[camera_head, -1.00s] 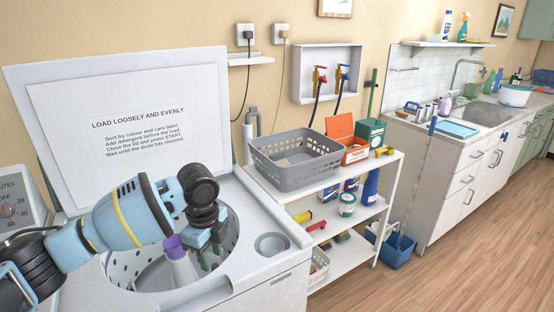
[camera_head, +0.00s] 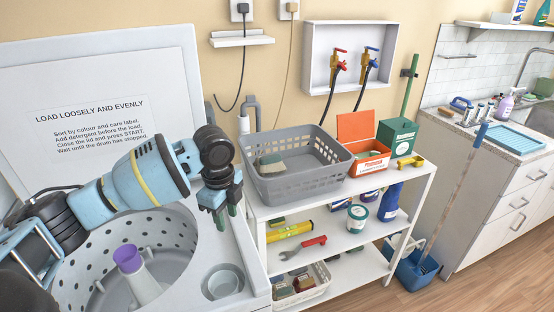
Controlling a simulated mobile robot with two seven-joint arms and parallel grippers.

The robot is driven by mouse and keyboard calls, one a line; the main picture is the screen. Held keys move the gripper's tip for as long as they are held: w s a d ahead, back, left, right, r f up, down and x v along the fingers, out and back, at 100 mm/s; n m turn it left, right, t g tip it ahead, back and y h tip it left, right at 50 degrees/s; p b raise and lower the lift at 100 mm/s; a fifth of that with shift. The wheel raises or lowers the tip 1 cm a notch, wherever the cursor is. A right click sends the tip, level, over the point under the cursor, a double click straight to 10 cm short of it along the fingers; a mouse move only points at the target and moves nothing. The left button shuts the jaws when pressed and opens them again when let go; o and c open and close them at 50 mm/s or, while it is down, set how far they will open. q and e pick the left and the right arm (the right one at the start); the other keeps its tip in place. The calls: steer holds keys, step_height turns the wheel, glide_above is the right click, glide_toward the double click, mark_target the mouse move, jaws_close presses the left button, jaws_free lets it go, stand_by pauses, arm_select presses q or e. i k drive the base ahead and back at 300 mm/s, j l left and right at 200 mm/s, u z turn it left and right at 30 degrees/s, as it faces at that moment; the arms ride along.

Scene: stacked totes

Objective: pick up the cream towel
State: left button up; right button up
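No towel that I can clearly make out as cream shows. A small folded tan and green item (camera_head: 271,163) lies in the left part of the grey basket (camera_head: 312,184); I cannot tell whether it is the towel. My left gripper (camera_head: 226,212) points down over the right rim of the washer drum, left of the grey basket. My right gripper is not in view.
The open washer drum (camera_head: 178,232) has a purple-topped agitator (camera_head: 130,259). The white shelf cart (camera_head: 350,234) holds the grey basket, an orange box (camera_head: 368,160), a green box (camera_head: 397,136) and lower items, including a small basket (camera_head: 318,284). A blue bucket (camera_head: 415,274) stands beside it.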

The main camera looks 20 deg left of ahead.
mark_target(272, 164)
steer(key=i+l+u, duration=0.2)
steer(key=i+l, duration=0.5)
steer(key=i+l+u, duration=0.35)
steer(key=i+l, duration=0.25)
steer(key=i+l+u, duration=0.35)
steer(key=u, duration=0.15)
steer(key=i+l+u, duration=0.45)
steer(key=i+l, duration=0.05)
steer(key=l, duration=0.1)
